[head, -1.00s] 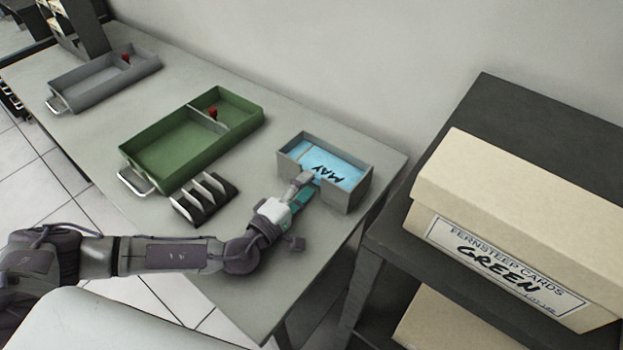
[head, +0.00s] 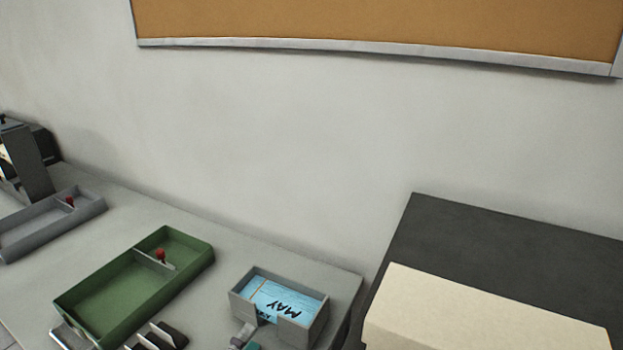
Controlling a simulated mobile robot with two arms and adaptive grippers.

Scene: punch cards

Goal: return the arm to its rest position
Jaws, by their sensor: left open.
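The grey card box (head: 313,328) holds blue cards (head: 272,298) marked MAY, lying flat inside. My right gripper is not in view.
A grey tray (head: 38,232) is farther left. A beige box (head: 480,313) sits on the dark shelf (head: 500,232) at right.

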